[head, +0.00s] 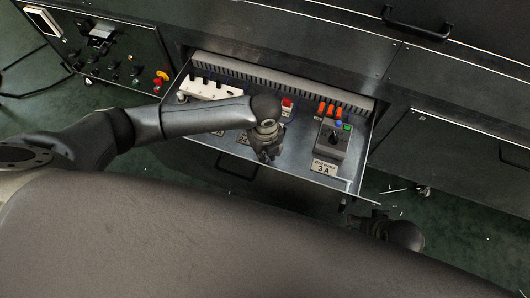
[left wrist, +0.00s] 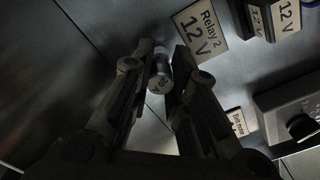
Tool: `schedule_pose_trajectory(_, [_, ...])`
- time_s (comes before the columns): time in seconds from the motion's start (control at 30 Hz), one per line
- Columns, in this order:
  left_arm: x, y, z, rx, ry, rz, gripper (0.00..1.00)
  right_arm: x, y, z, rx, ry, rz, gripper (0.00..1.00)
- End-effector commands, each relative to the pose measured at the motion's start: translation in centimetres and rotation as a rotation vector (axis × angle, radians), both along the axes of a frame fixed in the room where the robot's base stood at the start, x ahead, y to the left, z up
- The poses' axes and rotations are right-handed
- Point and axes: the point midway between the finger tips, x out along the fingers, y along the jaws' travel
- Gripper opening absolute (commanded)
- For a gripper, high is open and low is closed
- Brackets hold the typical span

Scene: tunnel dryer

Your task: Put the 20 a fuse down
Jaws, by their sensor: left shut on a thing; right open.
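The 20 A fuse (left wrist: 160,72) is a small pale cylinder with a "20A" marking on its end, seen in the left wrist view between my fingertips. My left gripper (left wrist: 161,66) is shut on it; it also shows in the head view (head: 267,152), over the middle of the pulled-out drawer. I cannot tell whether the fuse touches the drawer floor (left wrist: 145,125). In the head view the fuse is hidden by the gripper. My right gripper (head: 374,223) is open, low at the right beyond the drawer's front edge, and partly hidden.
The drawer holds a white fuse holder (head: 207,89), a red switch (head: 287,104), several orange parts (head: 328,110) and a grey "Belt motor 3 A" box (head: 332,143). A "Relay 2 12 V" label (left wrist: 201,31) lies near the fuse. A control panel (head: 95,55) stands left.

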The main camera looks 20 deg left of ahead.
Motion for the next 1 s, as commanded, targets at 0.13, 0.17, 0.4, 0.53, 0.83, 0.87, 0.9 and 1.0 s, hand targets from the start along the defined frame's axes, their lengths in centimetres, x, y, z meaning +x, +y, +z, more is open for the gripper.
schedule_pose_trajectory(0.13, [-0.01,0.01,-0.7,0.001,0.0,0.0,0.0,-0.12,-0.04,0.7,0.0,-0.003,0.0,0.59])
schedule_pose_trajectory(0.17, [-0.01,0.01,-0.7,0.001,-0.001,-0.001,0.0,-0.13,-0.04,0.75,0.0,-0.002,-0.001,0.59])
schedule_pose_trajectory(0.4, [-0.01,-0.01,-0.69,0.001,-0.001,-0.001,0.0,-0.12,-0.04,0.75,0.0,-0.002,-0.001,0.59])
schedule_pose_trajectory(0.53, [0.0,-0.03,-0.94,0.001,-0.001,-0.001,0.2,-0.12,-0.04,0.75,0.0,-0.002,-0.001,0.59])
schedule_pose_trajectory(0.83, [0.01,-0.01,-0.91,0.001,-0.001,-0.001,0.38,-0.13,-0.06,0.73,0.0,-0.002,-0.001,0.59])
schedule_pose_trajectory(0.87, [0.01,-0.01,-0.91,0.001,-0.001,-0.001,0.38,-0.13,-0.06,0.73,0.0,-0.002,-0.001,0.59])
schedule_pose_trajectory(0.9, [0.01,0.0,-0.91,0.001,-0.001,-0.001,0.38,-0.13,-0.06,0.73,0.0,-0.002,-0.001,0.59])
schedule_pose_trajectory(1.0, [0.03,0.0,-0.78,0.001,-0.001,-0.001,0.38,-0.13,-0.06,0.74,0.0,-0.002,-0.001,0.59])
